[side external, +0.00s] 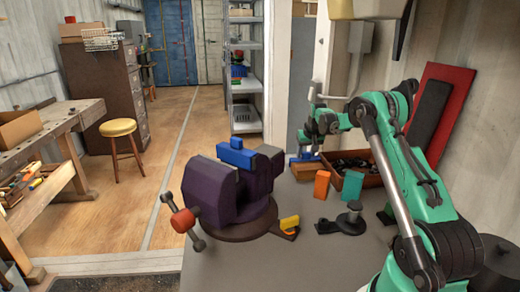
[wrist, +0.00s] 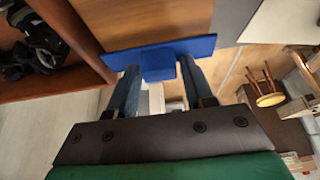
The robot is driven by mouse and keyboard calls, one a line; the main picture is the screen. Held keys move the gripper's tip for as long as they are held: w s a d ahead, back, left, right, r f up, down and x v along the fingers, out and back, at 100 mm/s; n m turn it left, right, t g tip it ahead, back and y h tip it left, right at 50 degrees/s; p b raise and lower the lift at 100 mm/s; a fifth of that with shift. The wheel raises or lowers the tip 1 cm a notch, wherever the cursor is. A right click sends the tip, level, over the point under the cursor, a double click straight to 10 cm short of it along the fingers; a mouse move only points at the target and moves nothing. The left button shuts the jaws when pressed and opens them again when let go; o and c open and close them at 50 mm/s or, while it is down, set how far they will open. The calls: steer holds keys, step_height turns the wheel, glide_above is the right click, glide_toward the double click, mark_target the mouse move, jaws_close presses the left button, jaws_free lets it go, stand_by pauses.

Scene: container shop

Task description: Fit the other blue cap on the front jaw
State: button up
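A purple vise (side external: 212,187) stands on the grey bench, with a red-ended handle at its lower left. One blue cap (side external: 237,154) sits on top of the vise at its jaws; which jaw carries it is hard to tell. My gripper (side external: 308,148) is to the right of and behind the vise. In the wrist view this cap (wrist: 160,62) shows as a wide bar with a block, and my two fingers (wrist: 160,80) close on the block's sides.
A brown bin (side external: 352,182) of dark parts stands right of the gripper; its edge (wrist: 70,45) is at left in the wrist view. An orange block (side external: 322,184), a dark round stand (side external: 352,220) and a yellow-handled tool (side external: 288,225) lie on the bench (side external: 300,265). The bench front is clear.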

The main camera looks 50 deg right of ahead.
mark_target(305, 153)
jaws_close()
steer(key=shift+r, duration=2.5)
steer(key=shift+a, duration=0.1)
steer(key=shift+w+a+r, duration=0.1)
steer(key=shift+a+r, duration=0.15)
steer(key=s+a+r+m+g+h, duration=0.1)
steer(key=a+r+m, duration=0.1)
steer(key=a+r, duration=0.6)
steer(key=a+r+m+g, duration=0.1)
steer(key=a+r+m, duration=0.3)
steer(key=a, duration=0.7)
steer(key=shift+w+a+r+m+g, duration=0.15)
steer(key=shift+w+a+m, duration=0.5)
steer(key=shift+a, duration=1.85)
steer(key=shift+w+a+r+m+g, duration=0.1)
steer(key=shift+w+a+m+g, duration=0.2)
steer(key=shift+w+a, duration=1.45)
steer(key=shift+s+a+r+m+g, duration=0.15)
steer(key=shift+a+m, duration=0.4)
steer(key=shift+a, duration=2.75)
